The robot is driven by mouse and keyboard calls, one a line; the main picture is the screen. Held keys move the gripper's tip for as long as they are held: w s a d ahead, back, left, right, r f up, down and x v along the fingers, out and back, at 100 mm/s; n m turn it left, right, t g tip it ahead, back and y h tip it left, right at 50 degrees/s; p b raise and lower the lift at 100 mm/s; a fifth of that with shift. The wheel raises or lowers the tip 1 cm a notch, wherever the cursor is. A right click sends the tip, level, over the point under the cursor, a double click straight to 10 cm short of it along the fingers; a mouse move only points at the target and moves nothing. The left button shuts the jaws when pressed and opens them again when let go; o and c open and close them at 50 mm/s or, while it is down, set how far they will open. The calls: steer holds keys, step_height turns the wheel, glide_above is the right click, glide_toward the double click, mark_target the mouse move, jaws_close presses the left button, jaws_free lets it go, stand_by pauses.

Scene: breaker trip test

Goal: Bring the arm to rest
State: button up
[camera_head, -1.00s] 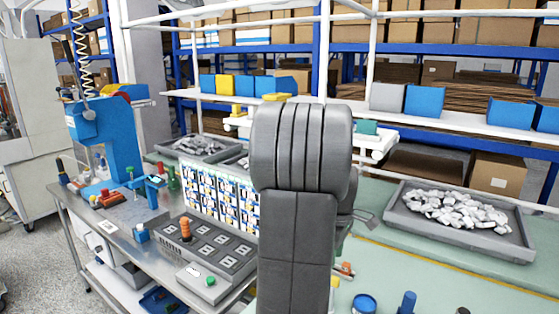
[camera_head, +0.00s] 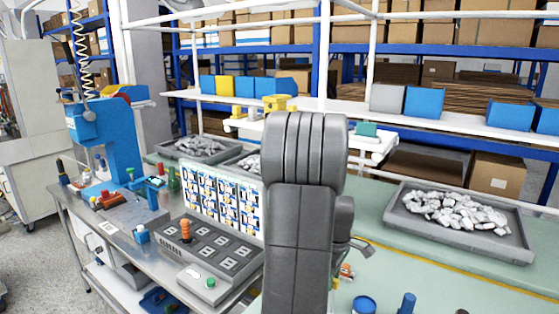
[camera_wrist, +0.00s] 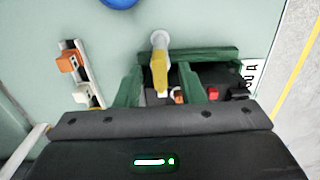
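My arm (camera_head: 303,210) stands upright in the middle of the head view, its grey links hiding part of the bench. My gripper (camera_wrist: 161,68) shows in the wrist view as two dark green fingers reaching up from the dark wrist housing. The fingers are apart, with nothing visibly clamped between them. A yellow and white lever-like piece (camera_wrist: 159,72) appears between them, with space on each side. A green bar (camera_wrist: 215,54) lies behind the fingers.
A grey tray of pale parts (camera_head: 460,252) lies on the right of the green bench. A dark test panel (camera_head: 205,248) and blue press (camera_head: 118,145) stand left. An orange and white switch piece (camera_wrist: 70,62) and small red part (camera_wrist: 213,93) lie near the gripper.

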steer(key=shift+m, duration=0.4)
steer(key=m+p, duration=0.1)
steer(key=m, duration=0.4)
steer(key=shift+m+p, duration=0.3)
step_height(320, 180, up, 14)
steer(key=b, duration=0.1)
steer(key=shift+f, duration=0.15)
steer(key=shift+a, duration=0.1)
